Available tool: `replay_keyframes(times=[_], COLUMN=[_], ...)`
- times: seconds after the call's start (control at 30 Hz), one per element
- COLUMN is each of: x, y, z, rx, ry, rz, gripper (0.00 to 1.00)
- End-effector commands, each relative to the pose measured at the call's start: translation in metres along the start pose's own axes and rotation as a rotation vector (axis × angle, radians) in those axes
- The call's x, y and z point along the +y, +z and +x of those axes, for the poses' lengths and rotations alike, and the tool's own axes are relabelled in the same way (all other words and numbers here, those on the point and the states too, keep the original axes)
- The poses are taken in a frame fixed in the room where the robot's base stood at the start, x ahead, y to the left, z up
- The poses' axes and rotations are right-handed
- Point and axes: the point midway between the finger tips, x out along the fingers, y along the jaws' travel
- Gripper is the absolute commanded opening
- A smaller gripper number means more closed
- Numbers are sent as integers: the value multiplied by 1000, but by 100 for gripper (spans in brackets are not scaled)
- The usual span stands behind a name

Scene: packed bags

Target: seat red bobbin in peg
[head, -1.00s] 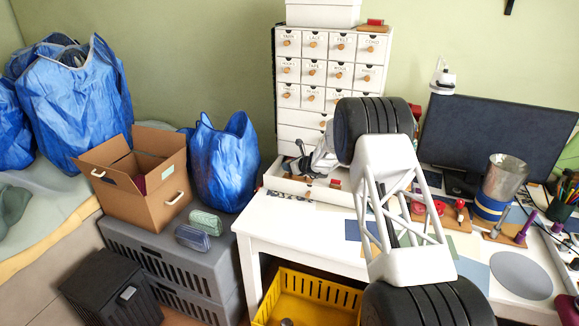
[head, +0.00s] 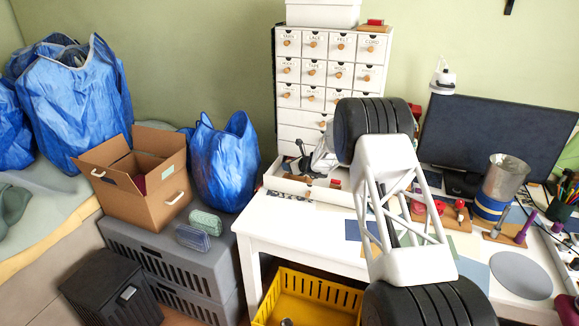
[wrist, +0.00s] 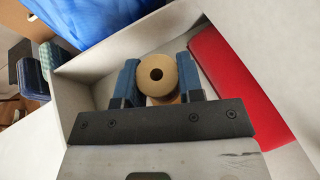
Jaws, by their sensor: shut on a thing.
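In the wrist view, my gripper (wrist: 157,82) has its two blue fingers on either side of a tan round bobbin (wrist: 157,88) with a dark centre hole. Its end faces the camera; no red shows on it. The gripper is shut on it inside a white-walled tray (wrist: 120,50). In the head view, the tray (head: 285,184) is at the table's left end, and my arm hides much of the gripper. Red round pieces (head: 418,206) sit on a wooden board right of my arm. A grey peg (head: 500,224) stands on another wooden board; which peg is meant is unclear.
A long red block (wrist: 232,82) lies in the tray beside the gripper. A drawer cabinet (head: 330,75) stands behind the tray. A metal tin (head: 503,180) and a monitor (head: 500,140) stand at the right. A grey disc (head: 520,275) lies flat near the front right.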

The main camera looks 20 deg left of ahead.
Motion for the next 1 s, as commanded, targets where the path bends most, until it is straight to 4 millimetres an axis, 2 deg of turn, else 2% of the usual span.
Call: replay_keyframes(times=[1.0], x=[0], y=[-8], z=[4], rx=[0], ry=[0], rz=[0], gripper=[12])
